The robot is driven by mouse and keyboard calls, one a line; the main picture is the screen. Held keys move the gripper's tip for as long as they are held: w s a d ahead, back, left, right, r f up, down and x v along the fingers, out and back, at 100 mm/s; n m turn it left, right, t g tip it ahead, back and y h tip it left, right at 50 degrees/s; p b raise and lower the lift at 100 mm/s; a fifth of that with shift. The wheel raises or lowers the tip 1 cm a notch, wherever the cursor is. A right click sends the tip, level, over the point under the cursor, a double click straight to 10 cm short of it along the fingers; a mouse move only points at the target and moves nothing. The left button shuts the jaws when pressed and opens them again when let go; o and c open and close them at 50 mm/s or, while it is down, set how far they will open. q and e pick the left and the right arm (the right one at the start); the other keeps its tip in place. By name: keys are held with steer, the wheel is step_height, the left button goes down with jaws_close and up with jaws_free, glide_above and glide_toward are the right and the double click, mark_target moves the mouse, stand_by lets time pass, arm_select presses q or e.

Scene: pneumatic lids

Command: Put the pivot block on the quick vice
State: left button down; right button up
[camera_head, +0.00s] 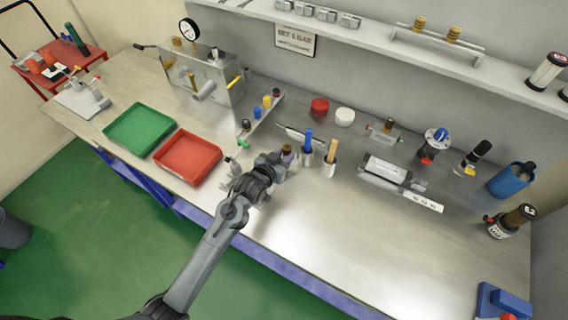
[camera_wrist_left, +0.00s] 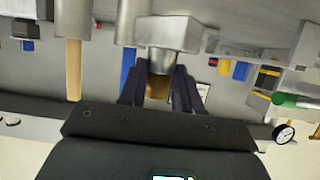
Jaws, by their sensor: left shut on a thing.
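My left gripper (camera_head: 284,160) is over the middle of the bench. In the left wrist view its two dark fingers (camera_wrist_left: 158,86) are closed around the narrow part of a grey metal block with a brass end (camera_wrist_left: 166,36), which looks like the pivot block. In the head view only a little of this block (camera_head: 287,149) shows past the fingers. A blue device with a red knob (camera_head: 510,301), cut off at the bottom right corner, may be the quick vice; I cannot tell for sure. My right gripper is not in view.
A blue-handled tool (camera_head: 308,140) and a wooden-handled tool (camera_head: 331,152) stand in metal holders just right of my gripper. Red (camera_head: 188,157) and green (camera_head: 139,129) trays lie to its left. A grey cylinder unit (camera_head: 385,169) lies farther right. The front right benchtop is clear.

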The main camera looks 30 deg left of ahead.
arm_select(q)
steer(key=shift+f, duration=1.85)
steer(key=shift+f, duration=0.1)
steer(key=c, duration=0.8)
jaws_free()
steer(key=shift+f, duration=0.1)
steer(key=shift+s+r, duration=0.15)
steer(key=shift+r, duration=0.05)
steer(key=s+g, duration=0.1)
steer(key=s, duration=0.6)
steer(key=s+r+g, duration=0.1)
steer(key=s+g, duration=0.1)
steer(key=s, duration=0.5)
steer(key=s+d+g, duration=0.1)
steer(key=s+g, duration=0.1)
steer(key=s, duration=0.6)
steer(key=shift+d+r+m+p, duration=0.1)
steer(key=shift+r+m+p, duration=0.05)
steer(key=shift+m+p, duration=0.2)
steer(key=shift+o, duration=0.5)
steer(key=s+d+g, duration=0.1)
steer(key=s+g, duration=0.3)
steer(key=s, duration=0.8)
steer(key=shift+s+m+g, duration=0.15)
steer(key=shift+m+g, duration=0.25)
steer(key=shift+m, duration=0.05)
